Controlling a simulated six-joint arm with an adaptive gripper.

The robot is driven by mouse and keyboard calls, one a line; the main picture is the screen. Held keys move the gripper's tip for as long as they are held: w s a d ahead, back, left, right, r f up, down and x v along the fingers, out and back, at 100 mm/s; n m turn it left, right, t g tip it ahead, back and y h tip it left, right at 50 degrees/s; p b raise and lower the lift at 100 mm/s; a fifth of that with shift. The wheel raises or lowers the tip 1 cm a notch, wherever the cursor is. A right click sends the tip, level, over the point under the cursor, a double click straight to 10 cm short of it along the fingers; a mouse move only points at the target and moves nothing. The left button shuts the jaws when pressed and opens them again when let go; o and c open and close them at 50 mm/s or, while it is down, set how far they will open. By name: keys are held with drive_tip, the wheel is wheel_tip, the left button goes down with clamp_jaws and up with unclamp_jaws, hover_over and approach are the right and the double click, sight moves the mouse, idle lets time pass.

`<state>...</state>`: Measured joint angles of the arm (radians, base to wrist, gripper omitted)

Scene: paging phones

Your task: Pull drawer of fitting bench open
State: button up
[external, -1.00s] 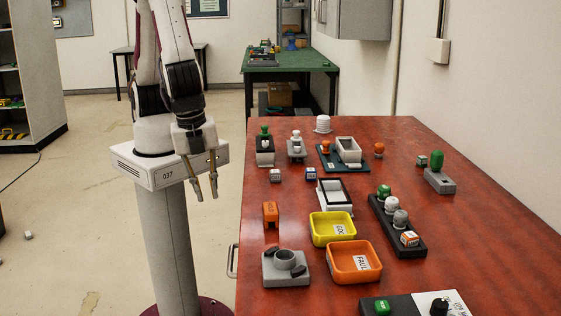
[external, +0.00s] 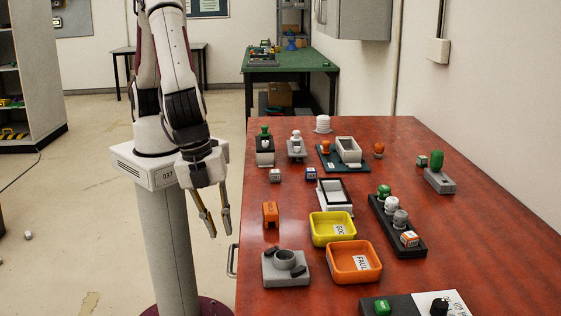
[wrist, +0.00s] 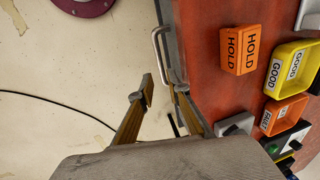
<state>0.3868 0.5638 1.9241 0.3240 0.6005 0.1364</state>
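The fitting bench (external: 310,222) has a red-brown top, and its drawer handle (external: 231,262) is a pale metal bar on the bench's left side. The drawer front is mostly hidden below the bench edge. In the wrist view the handle (wrist: 157,55) stands out from the bench side, just beyond the fingertips. My gripper (external: 219,235) is open and empty, pointing down to the left of the bench edge, a little above the handle in the picture. In the wrist view its two fingers (wrist: 162,88) are apart; I cannot tell whether either touches the handle.
An orange HOLD block (external: 270,214), a grey fixture (external: 286,279), a yellow tray (external: 319,234) and an orange tray (external: 342,271) stand near the bench's left edge.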

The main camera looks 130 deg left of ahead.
sight(230, 258)
drive_tip(key=shift+f, duration=0.1)
drive_tip(key=shift+w+a+f, duration=0.2)
drive_tip(key=shift+f, duration=1.05)
drive_tip(key=shift+w+a+f, duration=0.15)
drive_tip(key=shift+f, duration=1.1)
drive_tip(key=shift+w+a+f, duration=0.2)
drive_tip(key=shift+f, duration=1.05)
clamp_jaws()
